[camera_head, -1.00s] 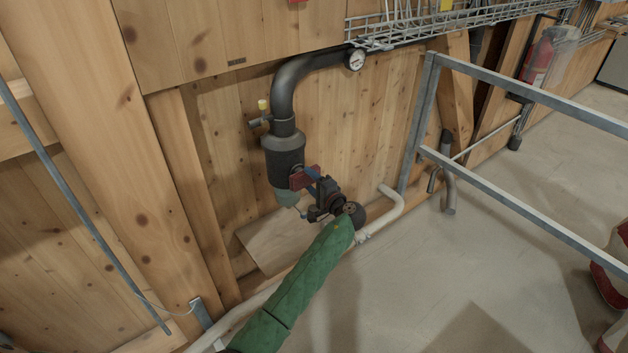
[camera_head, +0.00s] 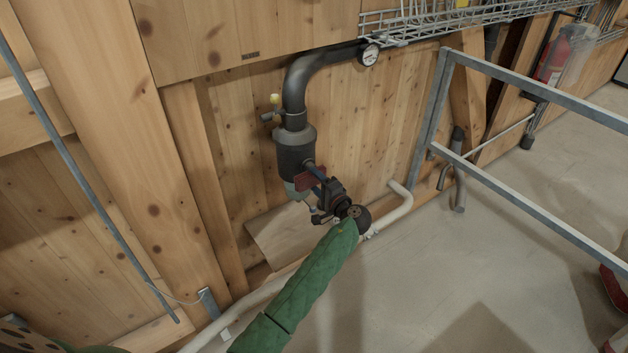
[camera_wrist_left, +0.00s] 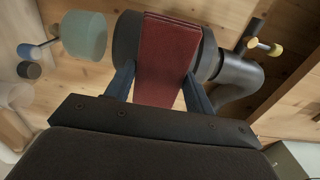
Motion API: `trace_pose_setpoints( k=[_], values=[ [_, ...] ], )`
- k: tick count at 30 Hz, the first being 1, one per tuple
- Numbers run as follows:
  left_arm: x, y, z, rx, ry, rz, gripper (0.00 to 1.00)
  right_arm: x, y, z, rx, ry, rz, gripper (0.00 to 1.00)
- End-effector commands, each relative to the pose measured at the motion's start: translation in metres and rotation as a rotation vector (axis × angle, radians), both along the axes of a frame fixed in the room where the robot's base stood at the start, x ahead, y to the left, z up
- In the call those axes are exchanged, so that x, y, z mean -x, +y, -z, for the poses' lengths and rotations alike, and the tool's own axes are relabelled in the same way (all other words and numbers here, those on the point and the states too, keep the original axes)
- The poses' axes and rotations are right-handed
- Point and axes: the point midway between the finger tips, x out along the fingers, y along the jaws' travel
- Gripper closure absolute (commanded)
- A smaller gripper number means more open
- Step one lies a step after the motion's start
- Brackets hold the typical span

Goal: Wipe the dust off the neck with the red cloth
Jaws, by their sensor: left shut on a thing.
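My left gripper (camera_head: 318,182) is shut on the red cloth (camera_head: 308,180), a dark red folded piece. The cloth lies at the lower front side of a dark cylindrical body (camera_head: 294,158) on the black pipe (camera_head: 296,92). In the left wrist view, the cloth (camera_wrist_left: 165,60) stands between the two blue fingers and covers the middle of the dark cylinder (camera_wrist_left: 125,48); it looks to touch it. A translucent pale green cup (camera_wrist_left: 84,36) sits at the cylinder's end. I cannot make out dust or tell surely which part is the neck. My right gripper is out of view.
A small yellow-topped valve (camera_head: 275,100) sticks out above the cylinder, and a gauge (camera_head: 369,54) sits on the pipe. A wooden wall stands close behind. A grey metal frame (camera_head: 520,197) is to the right; open floor (camera_head: 420,270) lies in front.

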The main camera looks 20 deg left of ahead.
Motion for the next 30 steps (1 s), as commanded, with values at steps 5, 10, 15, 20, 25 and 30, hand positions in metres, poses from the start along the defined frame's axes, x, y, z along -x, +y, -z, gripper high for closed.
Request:
trace_pose_setpoints(
  k=[5, 10, 15, 20, 25, 30],
  values=[
    [0.01, -0.012, 0.0, 0.0, 0.0, 0.0, 0.64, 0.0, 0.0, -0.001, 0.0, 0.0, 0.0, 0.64],
    [0.018, -0.023, 0.0, 0.001, 0.001, 0.001, 0.64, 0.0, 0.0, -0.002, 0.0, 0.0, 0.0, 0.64],
    [0.026, -0.033, 0.0, 0.0, 0.0, 0.001, 0.64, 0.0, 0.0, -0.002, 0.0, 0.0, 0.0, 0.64],
    [0.028, -0.036, 0.0, -0.001, 0.0, 0.0, 0.64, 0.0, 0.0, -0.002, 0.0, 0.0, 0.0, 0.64],
    [0.028, -0.036, 0.0, -0.001, -0.001, 0.0, 0.64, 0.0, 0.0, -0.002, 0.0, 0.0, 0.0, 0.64],
    [0.031, -0.039, 0.0, 0.0, 0.0, 0.001, 0.64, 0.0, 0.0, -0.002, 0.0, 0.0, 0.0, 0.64]
  ],
)
